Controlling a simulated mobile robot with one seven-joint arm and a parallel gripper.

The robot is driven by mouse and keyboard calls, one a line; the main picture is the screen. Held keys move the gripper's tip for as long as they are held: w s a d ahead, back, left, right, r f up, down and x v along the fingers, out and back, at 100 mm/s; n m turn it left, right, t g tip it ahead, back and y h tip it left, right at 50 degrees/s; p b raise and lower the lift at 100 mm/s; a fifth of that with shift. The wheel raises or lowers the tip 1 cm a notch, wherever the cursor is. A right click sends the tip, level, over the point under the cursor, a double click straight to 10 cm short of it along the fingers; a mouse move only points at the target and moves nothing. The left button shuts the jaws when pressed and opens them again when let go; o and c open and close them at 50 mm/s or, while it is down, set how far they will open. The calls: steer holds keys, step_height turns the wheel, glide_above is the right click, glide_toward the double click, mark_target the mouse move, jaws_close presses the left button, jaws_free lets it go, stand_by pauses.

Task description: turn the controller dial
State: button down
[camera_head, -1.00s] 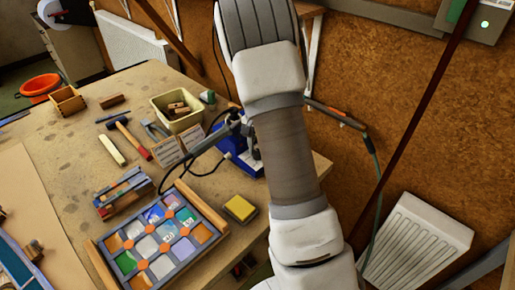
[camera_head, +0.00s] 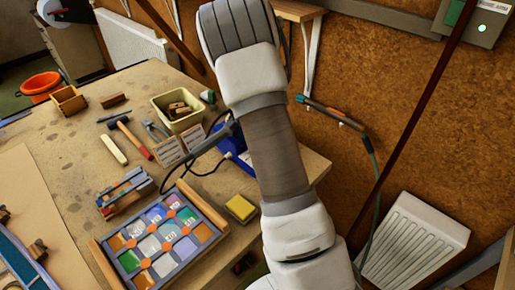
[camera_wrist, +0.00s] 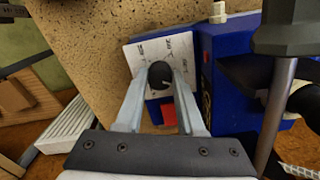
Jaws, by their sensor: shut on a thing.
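The controller is a blue box (camera_wrist: 225,75) with a white marked face (camera_wrist: 178,43), seen in the wrist view. Its round black dial (camera_wrist: 159,73) stands out from that face. My gripper (camera_wrist: 162,78) has one finger on each side of the dial and is shut on it. In the head view the blue controller (camera_head: 236,146) is at the table's right end, mostly hidden behind my arm. My gripper and the dial are hidden there.
A soldering iron (camera_head: 214,138) with a black cable lies left of the controller. A tray of coloured glass pieces (camera_head: 117,242), a yellow sponge (camera_head: 241,208) and a bin of wood blocks (camera_head: 185,122) are on the workbench (camera_head: 75,150). A dark post (camera_wrist: 275,120) stands close on the right.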

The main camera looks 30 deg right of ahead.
stand_by(0.4)
steer(key=c, duration=0.5)
jaws_free()
step_height(320, 180, up, 18)
steer(key=shift+f, duration=0.25)
